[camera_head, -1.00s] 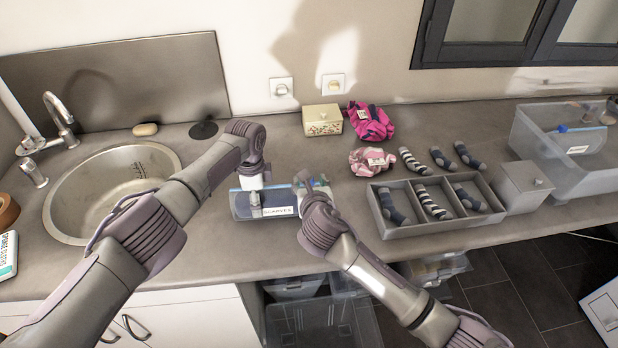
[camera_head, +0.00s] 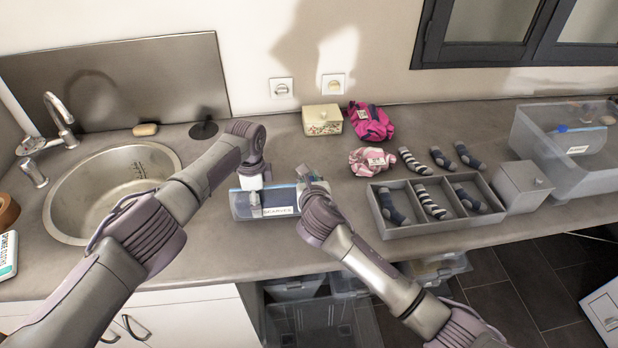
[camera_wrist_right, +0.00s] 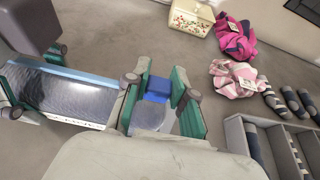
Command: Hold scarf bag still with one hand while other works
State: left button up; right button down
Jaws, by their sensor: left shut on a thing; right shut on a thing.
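The scarf bag (camera_head: 240,205) lies on the counter, clear with a blue strip along its far edge and a white label reading like "SCARVES" on its near edge. My left gripper (camera_head: 255,200) is shut on the bag's left part. My right gripper (camera_head: 308,186) is at the bag's right end. In the right wrist view, the bag (camera_wrist_right: 75,95) shows dark patterned cloth inside. There, my right gripper (camera_wrist_right: 160,98) has green-sided fingers closed around a small blue slider (camera_wrist_right: 158,86). How the slider meets the strip is hidden by the fingers.
A lidded grey box (camera_head: 522,188) stands farther right. The sink (camera_head: 110,190) is at left.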

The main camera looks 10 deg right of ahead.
aim_at(292, 185)
jog(key=a, duration=0.4)
jog(key=shift+a, duration=0.25)
jog(key=c, duration=0.9)
grip_release()
jog(key=v, duration=1.2)
